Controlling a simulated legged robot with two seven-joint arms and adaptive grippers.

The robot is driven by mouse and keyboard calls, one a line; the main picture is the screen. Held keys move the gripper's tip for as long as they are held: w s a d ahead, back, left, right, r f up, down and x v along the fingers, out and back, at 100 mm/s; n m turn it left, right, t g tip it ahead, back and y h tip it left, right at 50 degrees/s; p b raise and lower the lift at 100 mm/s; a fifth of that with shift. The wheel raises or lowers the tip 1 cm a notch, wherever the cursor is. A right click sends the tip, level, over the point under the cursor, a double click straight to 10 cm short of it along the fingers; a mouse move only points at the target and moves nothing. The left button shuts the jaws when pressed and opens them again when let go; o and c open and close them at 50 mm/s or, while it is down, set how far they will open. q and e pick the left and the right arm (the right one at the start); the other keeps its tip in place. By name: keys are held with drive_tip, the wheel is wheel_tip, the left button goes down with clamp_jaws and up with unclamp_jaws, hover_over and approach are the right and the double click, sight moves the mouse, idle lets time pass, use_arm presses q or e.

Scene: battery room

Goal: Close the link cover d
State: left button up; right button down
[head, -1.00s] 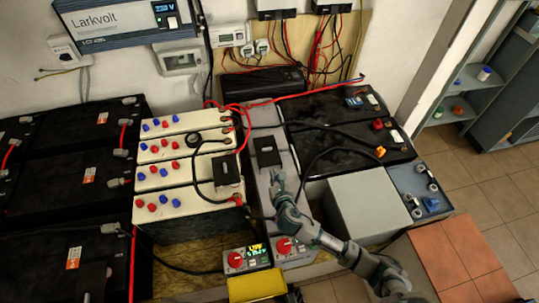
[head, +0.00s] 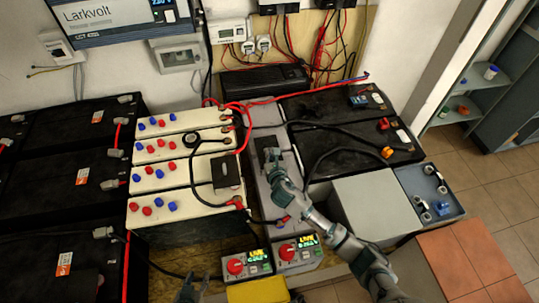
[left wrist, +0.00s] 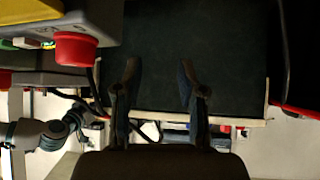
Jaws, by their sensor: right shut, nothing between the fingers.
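Two small black covers are in the head view; I cannot read a letter on either. One cover (head: 227,172) sits on the cream battery block. The other (head: 266,143) is on the narrow grey block, partly hidden by my right gripper. My right gripper (head: 271,160) is shut and empty, its tip at or just over that cover; contact cannot be told. My left gripper (head: 188,287) is low at the front edge, away from both covers. In the left wrist view its two fingers (left wrist: 157,78) stand apart with nothing between them, before a dark panel.
Two control boxes with red knobs (head: 235,266) (head: 287,252) and lit displays stand at the front, beside a yellow block (head: 258,291). Black and red cables cross the batteries.

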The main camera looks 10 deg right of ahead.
drive_tip(key=shift+d, duration=0.4)
drive_tip(key=shift+w, duration=0.3)
drive_tip(key=shift+w+d+r+p, duration=0.1)
drive_tip(key=shift+w+p, duration=0.4)
drive_tip(key=shift+w, duration=0.7)
drive_tip(key=shift+a, duration=0.2)
use_arm(q)
drive_tip(key=s, duration=0.1)
drive_tip(key=s+f+g, duration=0.1)
drive_tip(key=s+g, duration=0.1)
drive_tip(key=shift+a+f+y, duration=0.15)
drive_tip(key=shift+a+y, duration=0.15)
drive_tip(key=shift+a, duration=0.1)
use_arm(e)
drive_tip(key=shift+a, duration=0.15)
